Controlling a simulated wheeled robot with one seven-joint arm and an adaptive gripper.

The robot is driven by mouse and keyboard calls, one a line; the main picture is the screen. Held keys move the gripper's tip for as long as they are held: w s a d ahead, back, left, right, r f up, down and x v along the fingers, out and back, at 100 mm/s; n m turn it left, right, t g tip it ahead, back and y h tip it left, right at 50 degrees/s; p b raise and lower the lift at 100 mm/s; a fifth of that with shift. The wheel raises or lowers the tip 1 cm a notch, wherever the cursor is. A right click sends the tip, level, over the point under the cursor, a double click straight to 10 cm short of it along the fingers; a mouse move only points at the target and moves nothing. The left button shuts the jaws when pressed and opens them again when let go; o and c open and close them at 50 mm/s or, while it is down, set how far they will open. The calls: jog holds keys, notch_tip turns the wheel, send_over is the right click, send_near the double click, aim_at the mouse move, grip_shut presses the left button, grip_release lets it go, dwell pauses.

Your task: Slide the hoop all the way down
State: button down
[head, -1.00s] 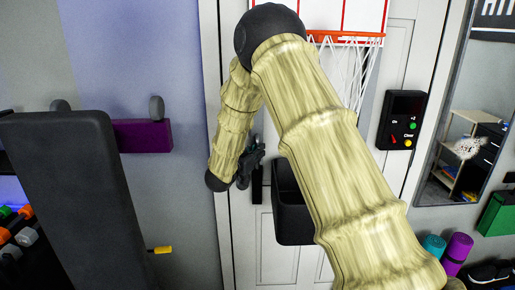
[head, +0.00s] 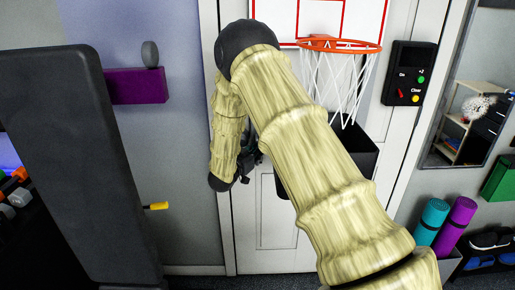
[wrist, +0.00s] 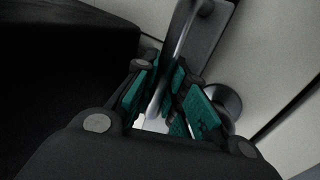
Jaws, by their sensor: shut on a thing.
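The hoop has an orange rim (head: 340,45) with a white net (head: 345,85). It juts from a white backboard (head: 355,15) with red lines, in front of the white door, in the head view. My gripper (head: 246,162) is low at the door's left side, partly hidden behind my arm. In the wrist view my gripper (wrist: 160,92) is shut on a slim grey metal handle (wrist: 178,50), which runs between the fingers in front of a grey plate. The exact contact is dark and hard to see. My gripper is apart from the rim and net.
A black bin (head: 358,160) is under the net, beside my gripper. A black control box (head: 409,72) is to the right. A dark upright pad (head: 75,150) and purple block (head: 135,86) stand left. Rolled mats (head: 455,222) are at lower right.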

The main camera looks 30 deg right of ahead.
jog(key=shift+s+f, duration=0.15)
jog(key=shift+f, duration=0.15)
jog(key=c, duration=1.7)
grip_release()
jog(key=shift+f, duration=0.1)
jog(key=shift+a+r, duration=0.15)
jog(key=shift+r, duration=0.05)
jog(key=v, duration=1.1)
jog(key=shift+s+a+f, duration=0.1)
jog(key=shift+a, duration=0.2)
